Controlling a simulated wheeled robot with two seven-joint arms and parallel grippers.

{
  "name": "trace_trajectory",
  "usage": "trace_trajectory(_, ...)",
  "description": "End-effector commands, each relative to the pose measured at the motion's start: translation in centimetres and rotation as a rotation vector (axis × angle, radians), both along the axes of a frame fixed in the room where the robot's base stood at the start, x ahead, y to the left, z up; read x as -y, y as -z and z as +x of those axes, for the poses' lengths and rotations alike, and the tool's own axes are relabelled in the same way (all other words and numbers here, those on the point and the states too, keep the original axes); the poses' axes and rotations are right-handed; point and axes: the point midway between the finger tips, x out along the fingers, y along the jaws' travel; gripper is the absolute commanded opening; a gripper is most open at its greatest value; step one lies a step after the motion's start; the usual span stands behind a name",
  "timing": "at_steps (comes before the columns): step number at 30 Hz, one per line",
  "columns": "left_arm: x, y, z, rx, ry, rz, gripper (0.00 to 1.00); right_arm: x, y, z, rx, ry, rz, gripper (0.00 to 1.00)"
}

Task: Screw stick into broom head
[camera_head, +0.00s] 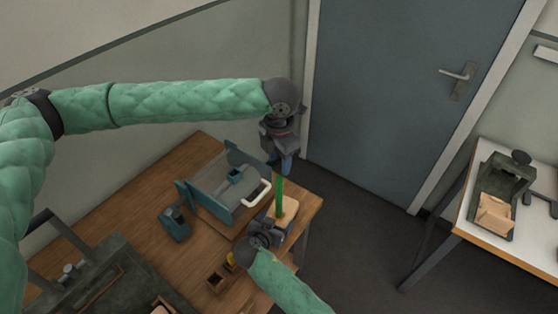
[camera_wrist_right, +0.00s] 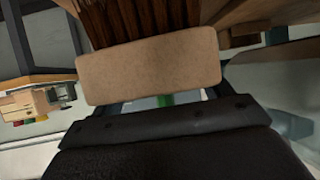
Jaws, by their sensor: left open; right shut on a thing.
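The broom head (camera_head: 290,208) is a pale wooden block near the right end of the wooden table. In the right wrist view it fills the middle as a tan block (camera_wrist_right: 150,68) with dark brown bristles (camera_wrist_right: 135,20). My right gripper (camera_head: 275,226) is shut on the broom head. The green stick (camera_head: 279,195) stands roughly upright at the broom head; a bit of green also shows in the right wrist view (camera_wrist_right: 165,99). How deep its lower end sits is hidden. My left gripper (camera_head: 282,160) is open at the stick's top end, pointing down; I cannot tell whether it touches.
A blue-grey machine with a white handle (camera_head: 257,193) stands left of the stick. A white-topped table (camera_head: 510,247) with a dark bin stands at the right, before a door (camera_head: 410,90).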

Motion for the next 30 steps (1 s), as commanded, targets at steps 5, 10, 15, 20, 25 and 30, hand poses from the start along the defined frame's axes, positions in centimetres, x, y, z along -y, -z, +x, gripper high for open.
trace_trajectory(5,0.0,0.0,0.0,0.0,0.0,0.0,0.44,0.0,0.0,0.0,0.0,0.0,0.0,1.0)
trace_trajectory(10,0.0,0.0,0.0,0.0,0.0,0.0,0.44,0.0,0.0,0.0,0.0,0.0,0.0,1.0)
trace_trajectory(15,0.0,0.7,0.0,0.0,0.0,0.0,0.44,-0.4,-0.1,-0.6,0.0,-0.001,0.003,1.0)
trace_trajectory(20,0.0,2.1,0.0,0.0,0.0,0.0,0.44,-1.2,-1.0,-2.5,-0.001,0.001,0.005,1.0)
trace_trajectory(25,0.0,3.3,0.0,0.0,0.0,0.0,0.44,-2.1,-2.3,-4.5,-0.001,0.001,0.004,1.0)
trace_trajectory(30,0.0,3.9,0.0,0.0,0.0,0.0,0.44,-2.7,-3.3,-5.8,0.0,0.0,0.002,1.0)
